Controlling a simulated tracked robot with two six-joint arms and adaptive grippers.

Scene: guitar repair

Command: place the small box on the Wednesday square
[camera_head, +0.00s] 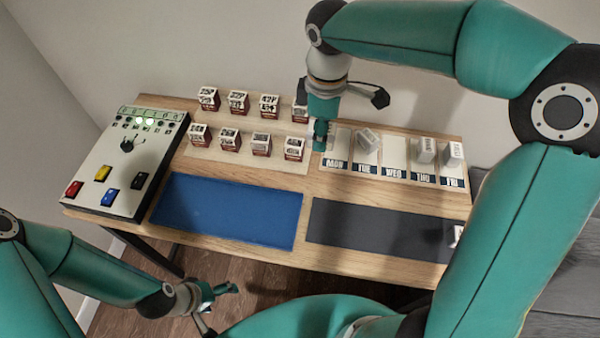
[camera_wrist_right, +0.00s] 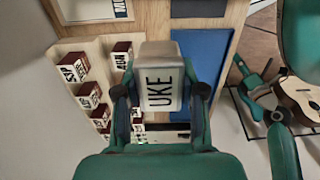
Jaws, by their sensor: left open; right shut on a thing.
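My right gripper (camera_head: 322,132) is at the back of the table, by the left edge of the weekday board. In the right wrist view it is shut on a small pale box (camera_wrist_right: 161,80) lettered "UKE", its fingers on both sides. In the head view the gripper mostly hides that box. The Wednesday square (camera_head: 394,151), labelled WED, is bare. White boxes stand on the Tuesday (camera_head: 368,141), Thursday (camera_head: 425,150) and Friday (camera_head: 453,153) squares; the Tuesday one sits turned. The Monday square (camera_head: 340,140) shows bare beside the gripper. My left gripper (camera_head: 222,291) is open and empty, low in front of the table.
Several dark-red and white lettered boxes (camera_head: 229,140) stand in two rows left of the board. A blue mat (camera_head: 228,211) and a dark mat (camera_head: 360,226) lie in front. A white box (camera_head: 456,236) is partly hidden by my arm. A switch panel (camera_head: 125,165) is left.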

